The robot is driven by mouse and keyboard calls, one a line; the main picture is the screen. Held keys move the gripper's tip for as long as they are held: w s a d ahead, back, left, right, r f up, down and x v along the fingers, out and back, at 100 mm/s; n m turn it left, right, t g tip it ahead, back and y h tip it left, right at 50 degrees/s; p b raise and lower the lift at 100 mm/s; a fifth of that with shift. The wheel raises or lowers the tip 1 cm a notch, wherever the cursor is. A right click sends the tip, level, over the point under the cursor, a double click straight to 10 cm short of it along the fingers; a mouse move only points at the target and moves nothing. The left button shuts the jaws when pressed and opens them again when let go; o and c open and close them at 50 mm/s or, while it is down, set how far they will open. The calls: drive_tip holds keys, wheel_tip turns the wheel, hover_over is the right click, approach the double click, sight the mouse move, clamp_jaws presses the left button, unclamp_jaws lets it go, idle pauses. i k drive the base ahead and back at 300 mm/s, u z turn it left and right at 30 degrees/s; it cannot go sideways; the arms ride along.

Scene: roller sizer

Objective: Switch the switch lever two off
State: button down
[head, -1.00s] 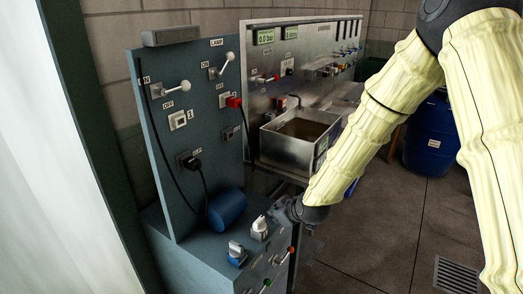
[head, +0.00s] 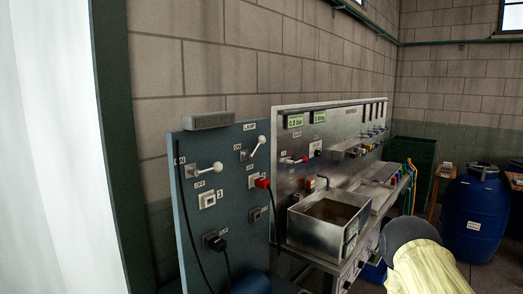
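Two levers with pale ball knobs are on the blue upright panel in the head view. The left lever (head: 205,169) has ON and OFF labels, and its knob points right. The other lever (head: 253,148), under the LAMP label, points up and to the right, with an OFF label below. I cannot tell from the labels which one is lever two. My gripper is out of view. Only a part of my yellow-sleeved arm shows at the lower right.
To the right are a steel panel with displays (head: 294,121) and a metal basin (head: 329,219). A blue barrel (head: 474,222) stands further right.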

sight(260, 139)
drive_tip(key=u, duration=3.45)
drive_tip(key=k, duration=0.75)
drive_tip(key=z, duration=2.25)
